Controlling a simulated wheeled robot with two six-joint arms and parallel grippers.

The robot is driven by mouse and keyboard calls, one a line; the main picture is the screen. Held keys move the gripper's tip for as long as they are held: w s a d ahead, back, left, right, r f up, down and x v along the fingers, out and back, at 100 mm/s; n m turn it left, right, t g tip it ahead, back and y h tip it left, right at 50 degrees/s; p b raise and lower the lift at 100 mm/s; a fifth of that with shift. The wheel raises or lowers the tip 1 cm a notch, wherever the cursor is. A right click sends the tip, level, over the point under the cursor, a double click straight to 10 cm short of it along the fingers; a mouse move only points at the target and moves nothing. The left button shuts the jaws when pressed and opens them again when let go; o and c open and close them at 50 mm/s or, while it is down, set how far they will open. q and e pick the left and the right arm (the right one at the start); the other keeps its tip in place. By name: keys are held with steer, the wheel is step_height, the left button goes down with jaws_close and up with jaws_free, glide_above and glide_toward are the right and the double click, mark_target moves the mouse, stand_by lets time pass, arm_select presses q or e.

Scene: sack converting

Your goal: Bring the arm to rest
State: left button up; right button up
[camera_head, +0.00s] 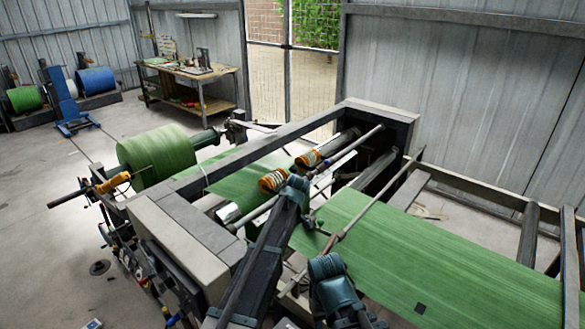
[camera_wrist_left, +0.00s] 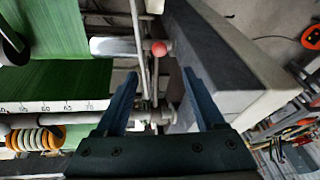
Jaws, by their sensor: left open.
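My left gripper (camera_wrist_left: 159,74) is open in the left wrist view, its two blue fingers apart with nothing between them. Past the fingertips is a red-orange ball knob (camera_wrist_left: 159,48) by a thin metal rod. In the head view my left arm (camera_head: 262,250) rises from the bottom over the machine frame; its gripper cannot be made out there. My other arm (camera_head: 332,285) shows at the bottom centre with no gripper visible. Green woven sheet (camera_head: 400,255) runs through the machine, fed from a green roll (camera_head: 157,155) at the left.
The machine's grey frame (camera_head: 185,235) lies close around my left arm. Orange-and-white rings (camera_head: 273,181) sit on a shaft. A numbered scale (camera_wrist_left: 55,106) and a grey beam (camera_wrist_left: 215,60) flank the fingers. A workbench (camera_head: 190,75) stands at the back; floor at the left is mostly open.

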arm_select(q)
steer(key=s+d+f+m+h+b, duration=0.1)
steer(key=s+m, duration=0.4)
steer(key=s, duration=0.5)
steer(key=s+d+f+m+h+b, duration=0.1)
steer(key=s+f+m+b, duration=0.3)
steer(key=s, duration=0.5)
steer(key=s+d+f+m+b, duration=0.2)
steer(key=s+d+f+m, duration=0.1)
steer(key=s+m, duration=0.5)
steer(key=s, duration=0.2)
steer(key=shift+s+d+f+h, duration=0.15)
steer(key=shift+s+f+h, duration=0.15)
steer(key=shift+f+h, duration=0.1)
